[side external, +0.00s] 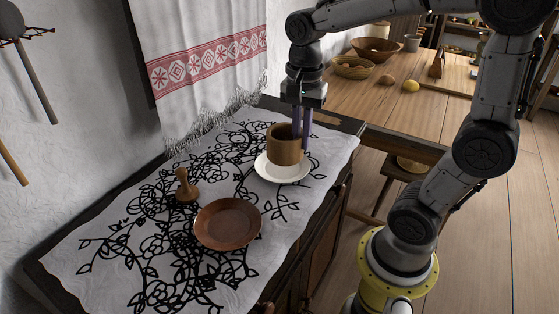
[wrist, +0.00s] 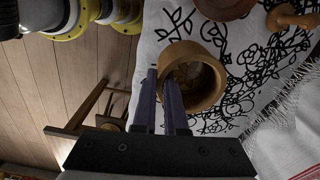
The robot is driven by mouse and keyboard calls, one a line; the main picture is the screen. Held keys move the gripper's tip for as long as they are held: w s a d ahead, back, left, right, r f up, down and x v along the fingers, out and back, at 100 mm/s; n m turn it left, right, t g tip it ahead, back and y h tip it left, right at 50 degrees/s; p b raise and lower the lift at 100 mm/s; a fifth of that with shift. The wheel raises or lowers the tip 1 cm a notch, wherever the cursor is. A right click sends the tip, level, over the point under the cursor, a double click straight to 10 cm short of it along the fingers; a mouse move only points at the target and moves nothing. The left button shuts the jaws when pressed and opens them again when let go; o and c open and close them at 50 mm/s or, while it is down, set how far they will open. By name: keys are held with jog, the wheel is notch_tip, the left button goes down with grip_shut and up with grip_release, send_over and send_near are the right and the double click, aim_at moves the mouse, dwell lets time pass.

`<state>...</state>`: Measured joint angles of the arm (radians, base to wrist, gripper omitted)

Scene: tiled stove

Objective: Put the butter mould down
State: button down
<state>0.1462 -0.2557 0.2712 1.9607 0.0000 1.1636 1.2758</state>
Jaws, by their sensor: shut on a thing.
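The butter mould, a brown wooden hollow cylinder (side external: 283,150), is upright above a white plate (side external: 262,172). A white mass, perhaps butter (side external: 286,172), shows directly below the mould on the plate; whether they touch I cannot tell. In the wrist view I look into the mould's open top (wrist: 216,88). My gripper (side external: 300,143) is shut on the mould's wall on its right side, one finger seemingly inside the rim and one outside. The fingers also show in the wrist view (wrist: 165,82). The plate is hidden there.
A wooden stamp-like piece (side external: 186,188) stands to the left on the patterned cloth (side external: 110,225), with a brown wooden dish (side external: 228,224) in front. A white towel (side external: 205,70) hangs behind. A table (side external: 345,95) with baskets lies beyond. Cloth is free around the dish.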

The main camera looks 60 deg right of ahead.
jog(key=s+d, duration=0.3)
jog(key=s, duration=0.4)
send_over(294, 171)
jog(key=shift+m, duration=0.3)
jog(key=shift+f, duration=5.9)
jog(key=shift+f, duration=0.15)
jog(key=c, duration=1)
grip_release()
jog(key=shift+s, duration=0.1)
